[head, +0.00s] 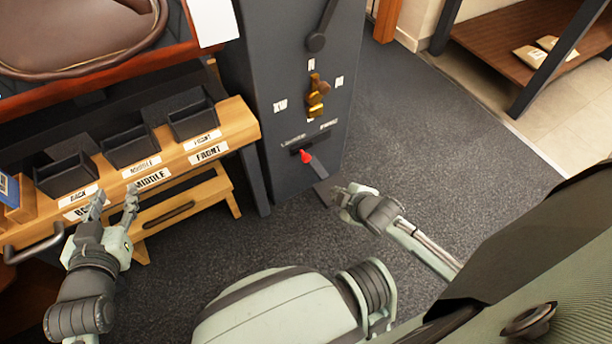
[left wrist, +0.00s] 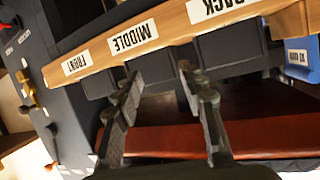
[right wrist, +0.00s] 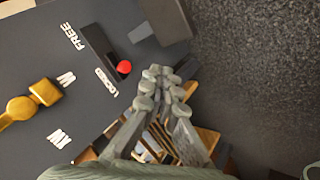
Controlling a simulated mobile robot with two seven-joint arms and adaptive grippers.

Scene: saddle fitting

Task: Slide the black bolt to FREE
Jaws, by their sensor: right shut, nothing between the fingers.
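The bolt has a red ball knob (head: 306,157) in a dark slot on the grey cabinet post, below the brass handle. The knob also shows in the right wrist view (right wrist: 124,67), at the LOCKED end of the slot (right wrist: 98,45); the FREE label (right wrist: 73,37) is by the other end. The bolt's black body is hard to make out. My right gripper (head: 346,193) is shut and empty, to the lower right of the knob and apart from it in the head view. My left gripper (head: 113,204) is open and empty in front of the labelled wooden rail.
The brass handle (head: 317,97) and a black lever (head: 317,42) are higher on the post. Dark bins (head: 131,147) stand behind the rail (head: 240,124), with a wooden step (head: 212,196) below. Open carpet (head: 430,130) lies to the right.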

